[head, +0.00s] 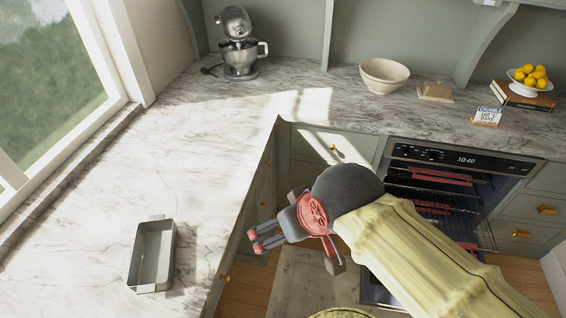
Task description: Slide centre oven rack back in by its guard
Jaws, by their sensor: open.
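The oven (465,160) is built into the cabinets at the right, with its front open and a lit clock on its panel. Its racks carry red guards: an upper guard (442,176), a middle guard (432,208) and a lower one (467,246), partly covered by my arm. Dark wire rack (486,236) shows at the oven's right side; how far the centre rack stands out is hard to tell. My gripper (264,240) is open and empty, left of the oven, pointing left beside the left counter's front edge. It is well apart from the guards.
The marble counter (190,160) runs along the left and back. A grey baking tin (153,255) stands on its left part. A stand mixer (238,45), a cream bowl (384,75), a small sign (487,116) and lemons (530,76) stand at the back.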

